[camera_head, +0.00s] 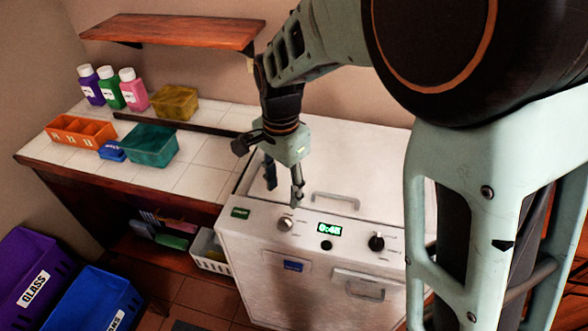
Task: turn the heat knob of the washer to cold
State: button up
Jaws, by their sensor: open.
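The white washer (328,275) stands in the middle of the view with its control panel along the top front edge. On the panel, a silver knob (285,224) is at the left and a black knob (376,242) at the right, with small labels too small to read. I cannot tell which one is the heat knob, nor its setting. A green lit display (328,229) and a round black button (326,245) sit between them. My gripper (284,186) is open and empty, pointing down over the washer's top, behind and above the silver knob. It appears apart from both knobs.
A lid handle (336,199) rises from the washer's top. At left, a tiled counter (200,180) holds bottles, an orange caddy (80,132), a teal basket (149,145) and a yellow basket (175,101). A wooden shelf (170,30) hangs above. Bins (95,302) stand on the floor.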

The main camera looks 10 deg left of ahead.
aim_at(285, 219)
notch_tip(285, 219, down, 11)
jog(key=shift+s+r+p, duration=0.1)
jog(key=shift+r+p, duration=0.05)
jog(key=shift+p, duration=0.15)
jog(key=c, duration=1.2)
jog(key=shift+o, duration=0.2)
